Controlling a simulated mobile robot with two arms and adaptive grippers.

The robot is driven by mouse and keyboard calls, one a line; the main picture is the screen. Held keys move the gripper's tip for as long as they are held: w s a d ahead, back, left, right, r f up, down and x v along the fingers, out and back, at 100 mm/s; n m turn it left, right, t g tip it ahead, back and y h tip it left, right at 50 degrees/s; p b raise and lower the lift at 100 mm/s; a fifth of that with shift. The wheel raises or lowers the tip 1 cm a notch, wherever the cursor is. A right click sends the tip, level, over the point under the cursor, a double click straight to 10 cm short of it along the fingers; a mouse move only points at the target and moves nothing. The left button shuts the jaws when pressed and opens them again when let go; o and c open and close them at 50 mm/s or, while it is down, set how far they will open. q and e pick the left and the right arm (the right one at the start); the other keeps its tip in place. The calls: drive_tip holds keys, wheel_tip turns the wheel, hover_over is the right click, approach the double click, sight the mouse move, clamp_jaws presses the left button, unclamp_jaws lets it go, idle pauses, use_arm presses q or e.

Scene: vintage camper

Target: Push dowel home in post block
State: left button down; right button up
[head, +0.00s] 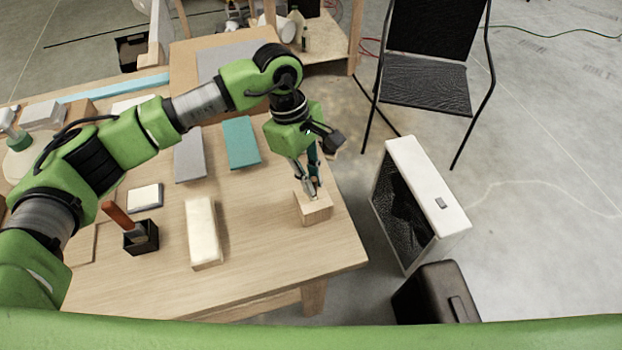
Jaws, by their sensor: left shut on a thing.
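The post block (316,211) is a pale wooden block on the tabletop near its right edge. My left gripper (314,188) points down over the block, with its fingertips right at the block's top. It is shut on the dowel, which is mostly hidden between the fingers. How deep the dowel sits in the block cannot be told from this view. My right gripper is not in view.
The wooden table (270,270) also holds a cream block (202,230), a black holder (141,238) with a red-handled tool, a teal block (240,142) and a grey block (189,156). A white-framed box (430,200) and a black chair (425,85) stand right of the table.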

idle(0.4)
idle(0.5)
use_arm(q)
drive_tip(key=shift+b, duration=0.55)
idle(0.5)
drive_tip(key=shift+b, duration=0.5)
drive_tip(key=shift+f+b, duration=0.65)
drive_tip(key=shift+b, duration=0.15)
drive_tip(key=c, duration=2)
unclamp_jaws()
